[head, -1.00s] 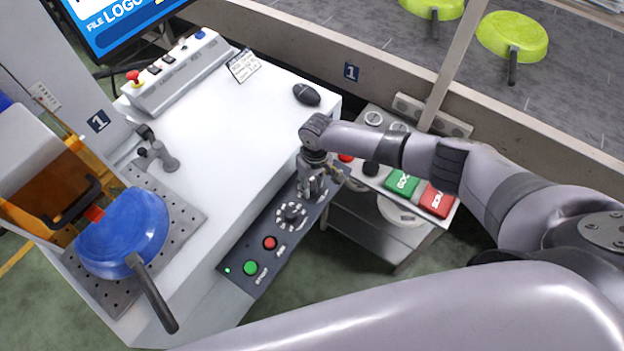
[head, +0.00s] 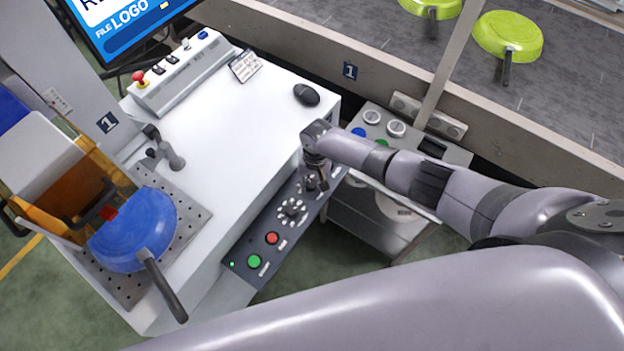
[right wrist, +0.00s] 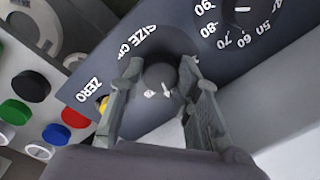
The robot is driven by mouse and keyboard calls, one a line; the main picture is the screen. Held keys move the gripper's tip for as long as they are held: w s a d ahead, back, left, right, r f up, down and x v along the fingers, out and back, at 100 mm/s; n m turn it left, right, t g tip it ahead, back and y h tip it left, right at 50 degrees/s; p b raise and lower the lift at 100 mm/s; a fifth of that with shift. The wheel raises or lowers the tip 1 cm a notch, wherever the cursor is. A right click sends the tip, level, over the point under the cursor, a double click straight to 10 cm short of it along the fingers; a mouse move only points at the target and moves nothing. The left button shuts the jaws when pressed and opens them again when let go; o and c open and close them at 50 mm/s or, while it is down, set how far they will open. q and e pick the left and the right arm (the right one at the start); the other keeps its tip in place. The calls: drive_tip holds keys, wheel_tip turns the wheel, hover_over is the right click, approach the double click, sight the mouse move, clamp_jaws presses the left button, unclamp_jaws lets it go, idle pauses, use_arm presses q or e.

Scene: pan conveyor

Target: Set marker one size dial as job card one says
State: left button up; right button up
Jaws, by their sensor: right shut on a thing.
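The size dial (right wrist: 160,77) is a dark round knob beside the printed words "SIZE CM" in the right wrist view. My right gripper (right wrist: 161,66) has one finger on each side of this knob and is shut on it. White marks by the knob are too small to read, so its setting is unclear. In the head view my right gripper (head: 314,181) is over the far end of the dark marker control panel (head: 245,247). Job card one (head: 246,66) lies on the white worktop; its text is unreadable. My left gripper is not in view.
Beside the size dial is a numbered dial (head: 292,211), then a red button (head: 272,238) and a green button (head: 254,262). A blue pan (head: 135,230) sits on the perforated plate at left. A mouse (head: 306,95) lies behind my gripper. A side stand (head: 372,221) is partly hidden by my arm.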

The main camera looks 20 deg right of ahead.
sight(314, 183)
drive_tip(key=o, duration=1.2)
drive_tip(key=r, duration=1.2)
drive_tip(key=shift+s+d, duration=0.1)
drive_tip(key=shift+d, duration=0.25)
